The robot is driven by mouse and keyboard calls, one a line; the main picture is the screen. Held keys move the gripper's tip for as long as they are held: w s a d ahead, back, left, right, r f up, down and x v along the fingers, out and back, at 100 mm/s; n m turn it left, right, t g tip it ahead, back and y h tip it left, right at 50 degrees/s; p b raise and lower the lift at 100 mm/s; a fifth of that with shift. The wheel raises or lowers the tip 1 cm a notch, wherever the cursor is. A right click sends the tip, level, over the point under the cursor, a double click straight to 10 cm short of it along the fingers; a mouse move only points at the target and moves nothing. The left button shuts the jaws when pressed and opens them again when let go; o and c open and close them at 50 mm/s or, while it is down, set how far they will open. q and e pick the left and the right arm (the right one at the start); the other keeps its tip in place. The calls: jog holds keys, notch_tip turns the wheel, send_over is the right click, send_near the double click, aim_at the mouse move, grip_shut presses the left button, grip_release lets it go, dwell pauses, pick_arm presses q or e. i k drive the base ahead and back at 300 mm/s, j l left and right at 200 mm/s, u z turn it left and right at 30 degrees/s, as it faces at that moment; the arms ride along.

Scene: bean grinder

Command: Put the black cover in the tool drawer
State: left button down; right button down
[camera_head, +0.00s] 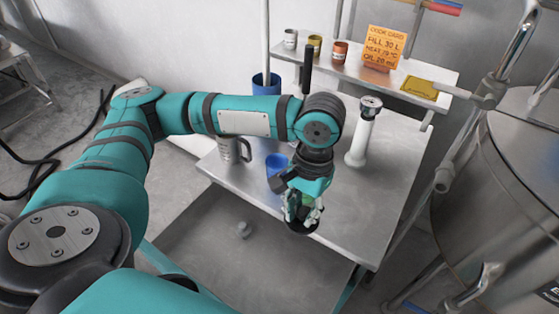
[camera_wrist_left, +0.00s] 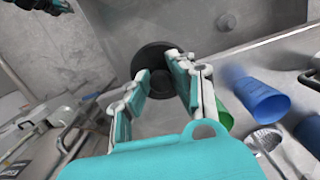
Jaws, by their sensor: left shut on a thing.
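My left gripper (camera_head: 303,212) is shut on the black cover (camera_head: 302,229), a dark round piece at its fingertips. In the left wrist view, the cover (camera_wrist_left: 153,58) shows as a dark disc with a raised middle, gripped between the white-and-teal fingers (camera_wrist_left: 160,80). The cover is at the table's front edge in the head view, above an open grey drawer or tray (camera_head: 215,212). I cannot tell how high it is held.
A small grey piece (camera_head: 243,230) lies in the drawer. The metal table (camera_head: 385,190) holds a steel mug (camera_head: 228,149), blue cups (camera_head: 274,163) and a white upright tool (camera_head: 363,135). A shelf (camera_head: 350,66) with small jars is behind. A large steel vessel (camera_head: 510,190) stands at right.

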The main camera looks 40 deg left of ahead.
aim_at(278, 281)
jog(key=l+u, duration=0.3)
jog(key=l, duration=0.2)
jog(key=i+l+u, duration=0.1)
jog(key=l+u, duration=0.2)
jog(key=l, duration=0.25)
jog(key=u, duration=0.75)
